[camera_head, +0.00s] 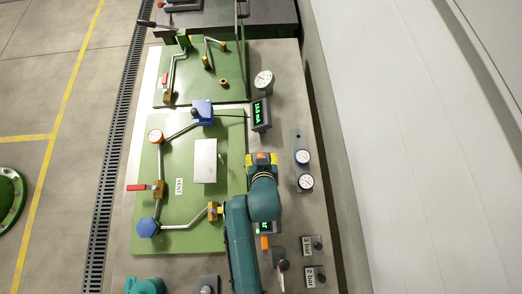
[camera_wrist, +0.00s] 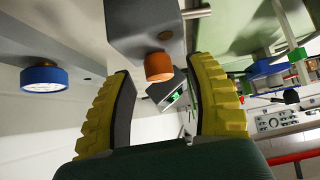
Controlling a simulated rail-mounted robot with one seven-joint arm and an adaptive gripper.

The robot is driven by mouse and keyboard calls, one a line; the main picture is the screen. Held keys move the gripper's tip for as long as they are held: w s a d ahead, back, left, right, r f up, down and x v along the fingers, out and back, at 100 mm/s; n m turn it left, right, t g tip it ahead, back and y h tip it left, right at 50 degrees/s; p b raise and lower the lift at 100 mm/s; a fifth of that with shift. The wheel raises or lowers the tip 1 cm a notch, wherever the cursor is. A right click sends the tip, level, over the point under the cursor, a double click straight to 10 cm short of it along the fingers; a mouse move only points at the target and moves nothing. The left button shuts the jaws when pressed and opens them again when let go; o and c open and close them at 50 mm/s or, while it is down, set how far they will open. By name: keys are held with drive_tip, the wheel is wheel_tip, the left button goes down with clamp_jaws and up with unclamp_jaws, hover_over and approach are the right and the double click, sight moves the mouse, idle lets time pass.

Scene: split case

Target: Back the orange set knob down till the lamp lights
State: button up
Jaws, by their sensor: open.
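The orange set knob (camera_wrist: 158,66) is a short round cap on the underside of a grey box (camera_wrist: 143,28) in the wrist view. My gripper (camera_head: 262,157) is open, with its yellow fingers apart. In the wrist view the knob appears between the fingertips, with a gap on each side; I cannot tell how far ahead of them it is. I cannot pick out the lamp in either view.
A lit digital display (camera_head: 261,114) stands just beyond my gripper. Two white gauges (camera_head: 304,170) stand on a plate to its right. A white plate (camera_head: 205,160) and piping with a red-handled valve (camera_head: 145,187) are to its left. A blue-rimmed round part (camera_wrist: 44,78) is left in the wrist view.

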drive_tip(key=shift+w+f, duration=0.45)
drive_tip(key=shift+f, duration=0.05)
drive_tip(key=shift+c, duration=0.4)
clamp_jaws()
drive_tip(key=shift+s, duration=0.1)
drive_tip(key=shift+d+r+n+y+p, duration=0.15)
drive_tip(key=shift+n+y+p, duration=0.3)
drive_tip(key=shift+p, duration=0.45)
drive_tip(key=shift+f+n, duration=0.25)
